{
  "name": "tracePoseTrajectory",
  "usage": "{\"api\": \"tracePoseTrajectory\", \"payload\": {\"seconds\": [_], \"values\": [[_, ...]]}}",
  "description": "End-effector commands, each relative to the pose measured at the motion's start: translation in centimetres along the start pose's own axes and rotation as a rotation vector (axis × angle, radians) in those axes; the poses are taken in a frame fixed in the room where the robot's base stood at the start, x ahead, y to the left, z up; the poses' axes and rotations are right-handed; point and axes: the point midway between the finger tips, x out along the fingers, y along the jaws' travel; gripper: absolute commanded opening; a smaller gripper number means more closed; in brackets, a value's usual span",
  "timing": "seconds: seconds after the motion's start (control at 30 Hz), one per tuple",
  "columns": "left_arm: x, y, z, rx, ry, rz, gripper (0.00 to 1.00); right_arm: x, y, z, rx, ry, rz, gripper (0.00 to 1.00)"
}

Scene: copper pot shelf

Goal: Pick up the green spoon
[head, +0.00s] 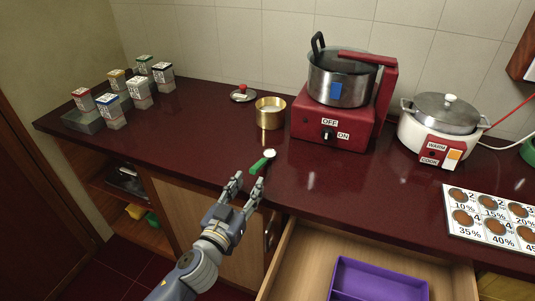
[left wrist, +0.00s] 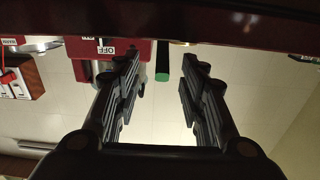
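The green spoon (head: 261,165) lies near the front edge of the dark red counter, its handle toward the edge and its pale bowl end toward the back. My left gripper (head: 248,181) is just in front of the counter edge, close to the handle end, with its two fingers apart. In the left wrist view, which looks upside down, the green handle end (left wrist: 162,64) shows between the open fingers, beyond them, and neither finger seems to touch it. My right gripper is in neither view.
A brass cup (head: 270,114) stands behind the spoon. A red burner (head: 314,124) with a steel pot (head: 338,88) and a white cooker (head: 437,126) are to the right. An open drawer (head: 310,262) with a purple tray (head: 375,282) juts out below. Several small boxes stand far left.

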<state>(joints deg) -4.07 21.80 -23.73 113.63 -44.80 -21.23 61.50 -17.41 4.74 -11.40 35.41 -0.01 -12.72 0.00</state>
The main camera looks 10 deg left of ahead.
Motion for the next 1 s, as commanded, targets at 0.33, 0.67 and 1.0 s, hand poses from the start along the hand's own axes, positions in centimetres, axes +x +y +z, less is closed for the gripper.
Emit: {"api": "tracePoseTrajectory", "payload": {"seconds": [0.33, 0.67, 1.0], "values": [[4.2, 0.0, -0.1, 0.000, -0.001, 0.000, 0.38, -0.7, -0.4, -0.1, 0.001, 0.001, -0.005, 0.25], [8.0, -0.4, -0.5, 0.002, -0.001, 0.000, 0.38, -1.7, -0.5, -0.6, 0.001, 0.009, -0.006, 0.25], [9.6, -0.4, -0.2, 0.001, -0.003, -0.001, 0.38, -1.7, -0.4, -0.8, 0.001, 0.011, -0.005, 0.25]]}}
